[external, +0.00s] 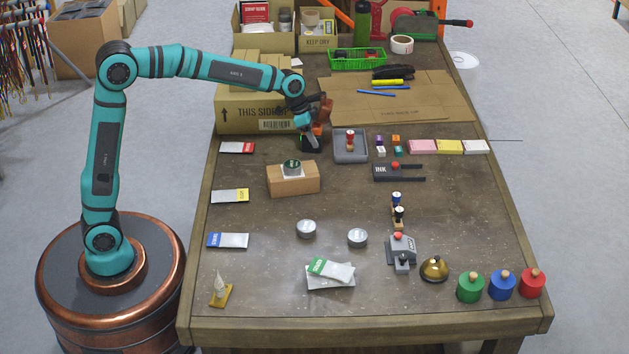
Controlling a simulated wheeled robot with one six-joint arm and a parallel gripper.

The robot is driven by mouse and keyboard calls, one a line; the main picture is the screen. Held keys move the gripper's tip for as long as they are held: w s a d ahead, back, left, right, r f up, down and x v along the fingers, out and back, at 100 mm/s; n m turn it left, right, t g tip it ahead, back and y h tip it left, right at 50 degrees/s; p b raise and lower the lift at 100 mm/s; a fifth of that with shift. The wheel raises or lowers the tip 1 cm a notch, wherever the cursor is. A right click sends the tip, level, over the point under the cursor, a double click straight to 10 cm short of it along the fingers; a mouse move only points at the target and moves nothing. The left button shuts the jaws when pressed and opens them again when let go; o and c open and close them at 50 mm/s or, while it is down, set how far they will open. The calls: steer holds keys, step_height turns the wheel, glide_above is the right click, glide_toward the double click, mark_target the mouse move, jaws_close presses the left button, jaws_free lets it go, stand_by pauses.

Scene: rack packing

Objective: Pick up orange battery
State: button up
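My gripper (313,121) is at the end of the teal arm, low over the back left part of the table. A small orange piece (317,129) shows right at the fingertips; it looks like the orange battery, but it is partly hidden and I cannot be sure. A black block (311,144) with a small green light stands directly below it, touching or nearly touching. The fingers are too small and overlapped to tell whether they are open or shut on the piece.
A cardboard box (240,122) stands close to the left of my gripper. A grey tray with a red-knobbed stamp (350,139) is close to the right. A wooden block (293,182) with a round tin is in front. Small coloured cubes (396,139) lie further right.

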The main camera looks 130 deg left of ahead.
steer(key=c, duration=0.8)
steer(key=shift+o, duration=0.2)
steer(key=shift+r, duration=0.1)
